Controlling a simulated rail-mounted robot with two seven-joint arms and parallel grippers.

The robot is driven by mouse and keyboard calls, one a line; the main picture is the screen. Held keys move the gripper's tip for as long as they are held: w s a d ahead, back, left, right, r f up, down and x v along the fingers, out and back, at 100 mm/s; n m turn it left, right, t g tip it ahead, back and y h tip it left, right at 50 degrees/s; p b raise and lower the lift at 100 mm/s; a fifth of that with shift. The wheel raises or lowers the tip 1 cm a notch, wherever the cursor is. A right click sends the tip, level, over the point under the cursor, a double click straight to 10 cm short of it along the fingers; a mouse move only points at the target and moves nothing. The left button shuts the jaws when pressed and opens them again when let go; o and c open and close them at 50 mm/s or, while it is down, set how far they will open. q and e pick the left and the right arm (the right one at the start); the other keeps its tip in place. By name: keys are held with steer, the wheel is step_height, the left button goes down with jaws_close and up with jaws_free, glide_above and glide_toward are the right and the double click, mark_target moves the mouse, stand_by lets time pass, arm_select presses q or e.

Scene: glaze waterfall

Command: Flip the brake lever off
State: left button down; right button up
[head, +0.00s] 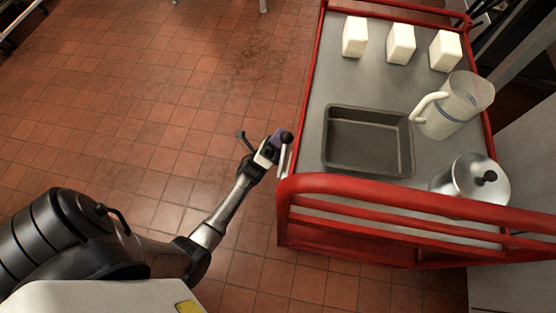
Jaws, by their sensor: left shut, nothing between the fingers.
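The red cart (390,204) stands at the right with a grey top. The brake lever (284,158) is a thin silver rod with a dark round knob, upright at the cart's left side near the red handle corner. My left gripper (275,141) reaches in from the lower left and is shut, with its fingertips right beside the lever near the knob. I cannot tell whether they touch it. The lever's lower end and mount are hard to make out. My right gripper is out of view.
On the cart are a dark baking pan (328,146), a pale pitcher (447,108), a silver lidded pot (467,180) and three white cartons (401,44). The tiled floor (130,110) left of the cart is clear. A metal surface (515,290) lies at the lower right.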

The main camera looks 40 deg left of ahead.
arm_select(q)
steer(key=shift+r, duration=0.15)
stand_by(0.4)
steer(key=a+f+b, duration=0.3)
steer(key=a+f, duration=0.4)
steer(key=f, duration=0.4)
steer(key=shift+s+a+f+b, duration=0.2)
steer(key=shift+a+f+b, duration=0.15)
steer(key=shift+f, duration=0.05)
steer(key=shift+f, duration=0.1)
stand_by(0.4)
